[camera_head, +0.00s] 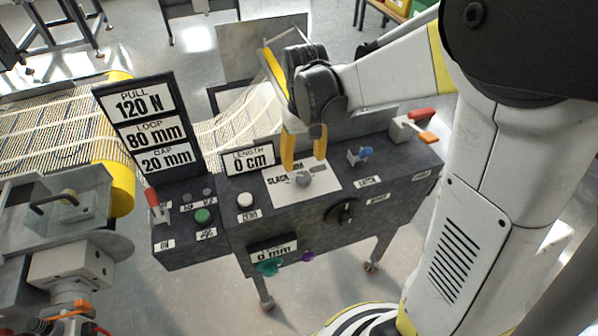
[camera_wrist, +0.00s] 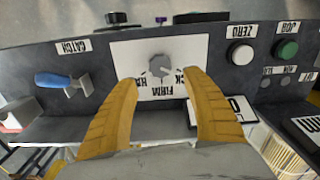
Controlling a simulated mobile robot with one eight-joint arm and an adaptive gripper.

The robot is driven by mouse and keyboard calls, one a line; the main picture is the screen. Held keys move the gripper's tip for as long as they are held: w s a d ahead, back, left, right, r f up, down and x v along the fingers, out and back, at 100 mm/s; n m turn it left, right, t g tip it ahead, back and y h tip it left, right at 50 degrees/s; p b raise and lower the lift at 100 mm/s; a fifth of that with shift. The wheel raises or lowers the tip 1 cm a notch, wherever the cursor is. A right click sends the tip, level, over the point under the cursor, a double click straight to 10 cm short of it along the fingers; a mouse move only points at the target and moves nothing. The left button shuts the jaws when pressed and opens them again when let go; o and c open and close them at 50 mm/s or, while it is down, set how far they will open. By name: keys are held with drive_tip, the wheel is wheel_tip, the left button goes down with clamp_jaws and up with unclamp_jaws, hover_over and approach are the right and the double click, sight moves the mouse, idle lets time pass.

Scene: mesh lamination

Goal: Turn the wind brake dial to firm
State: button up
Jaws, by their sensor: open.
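The wind brake dial (camera_head: 303,180) is a small grey knob on a white plate (camera_head: 285,199) on top of the dark console. In the wrist view the dial (camera_wrist: 160,67) is on its white plate (camera_wrist: 128,52), with FIRM printed upside down below it and partly hidden labels on either side. I cannot tell for certain which label it points at. My gripper (camera_head: 304,162) is open, its two yellow fingers pointing down just above the dial. In the wrist view the gripper's fingertips (camera_wrist: 159,77) lie on either side of the dial's near edge, with nothing between them.
A white zero button (camera_head: 245,201) and a green button (camera_head: 203,215) are left of the plate. A blue-handled catch (camera_head: 362,155) is close on its right. A length display (camera_head: 247,160) stands behind. A black knob (camera_head: 345,212) is on the console's front.

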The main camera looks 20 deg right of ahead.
sight(303, 175)
wheel_tip(303, 175, down, 7)
drive_tip(key=shift+r+b, duration=0.1)
drive_tip(key=shift+b, duration=1.05)
drive_tip(key=shift+c, duration=0.4)
drive_tip(key=c, duration=1.1)
